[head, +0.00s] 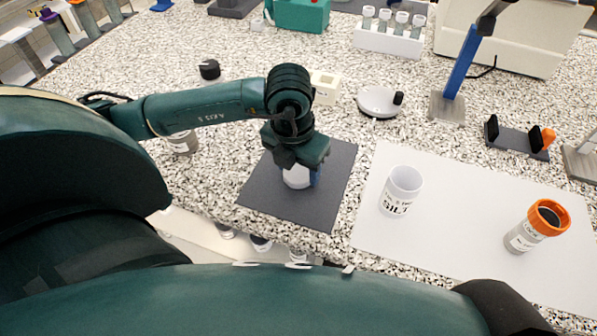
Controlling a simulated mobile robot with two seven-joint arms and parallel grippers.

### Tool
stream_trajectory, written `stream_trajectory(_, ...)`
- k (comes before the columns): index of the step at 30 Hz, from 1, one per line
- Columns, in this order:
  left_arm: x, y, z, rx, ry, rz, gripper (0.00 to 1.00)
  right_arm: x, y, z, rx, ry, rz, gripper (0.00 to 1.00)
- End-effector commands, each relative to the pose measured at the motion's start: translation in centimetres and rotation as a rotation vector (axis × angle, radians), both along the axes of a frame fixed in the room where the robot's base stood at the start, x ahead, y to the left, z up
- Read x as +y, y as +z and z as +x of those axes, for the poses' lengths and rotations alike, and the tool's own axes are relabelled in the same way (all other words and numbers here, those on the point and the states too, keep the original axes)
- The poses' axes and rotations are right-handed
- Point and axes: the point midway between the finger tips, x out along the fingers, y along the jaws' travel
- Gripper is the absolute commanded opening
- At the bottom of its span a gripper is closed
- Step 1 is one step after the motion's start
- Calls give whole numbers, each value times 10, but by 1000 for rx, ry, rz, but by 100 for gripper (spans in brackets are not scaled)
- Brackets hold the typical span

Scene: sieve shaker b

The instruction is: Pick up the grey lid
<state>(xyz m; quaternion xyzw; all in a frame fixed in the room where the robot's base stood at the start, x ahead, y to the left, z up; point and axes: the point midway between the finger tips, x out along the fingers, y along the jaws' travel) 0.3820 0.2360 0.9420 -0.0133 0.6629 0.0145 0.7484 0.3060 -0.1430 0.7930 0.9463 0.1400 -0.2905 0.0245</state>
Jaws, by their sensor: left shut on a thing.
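My left gripper (298,176) reaches down over a dark grey square mat (262,198) in the middle of the view. It is shut on a pale, round thing (296,180), which is mostly hidden under the gripper. I cannot tell for sure whether this is the grey lid, or whether it touches the mat. A blue patch shows at the right side of the grip. A pale grey round disc with a black knob (378,103) lies apart, up and to the right of the gripper. My right gripper is not in view.
A white sheet (455,226) holds an open white cup (402,190) and an orange-rimmed jar (530,231). A blue post (461,60), a small cream block (325,87) and a vial rack (390,41) stand behind. A black cap (209,69) lies at back left.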

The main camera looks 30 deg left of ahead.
Motion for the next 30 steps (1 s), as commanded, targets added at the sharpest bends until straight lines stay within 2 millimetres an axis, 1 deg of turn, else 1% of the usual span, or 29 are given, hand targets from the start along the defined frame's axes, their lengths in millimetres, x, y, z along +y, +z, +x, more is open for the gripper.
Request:
stream_trajectory(7, 0, 1, 0, -1, 0, 0, 33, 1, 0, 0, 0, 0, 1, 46)
stream_trajectory(10, 0, 7, 1, -2, 0, 0, 33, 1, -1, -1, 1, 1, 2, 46)
stream_trajectory(14, 0, 29, 1, -6, 0, -1, 33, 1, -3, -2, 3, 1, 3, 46)
stream_trajectory(18, 0, 58, 1, -7, -1, -1, 33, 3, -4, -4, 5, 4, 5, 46)
stream_trajectory(21, 0, 77, 1, -6, 0, -1, 33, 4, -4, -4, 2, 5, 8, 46)
stream_trajectory(25, 0, 93, 1, -3, 0, 0, 33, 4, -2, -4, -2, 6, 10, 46)
stream_trajectory(30, 0, 100, 0, -1, 0, 0, 33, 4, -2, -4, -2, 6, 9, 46)
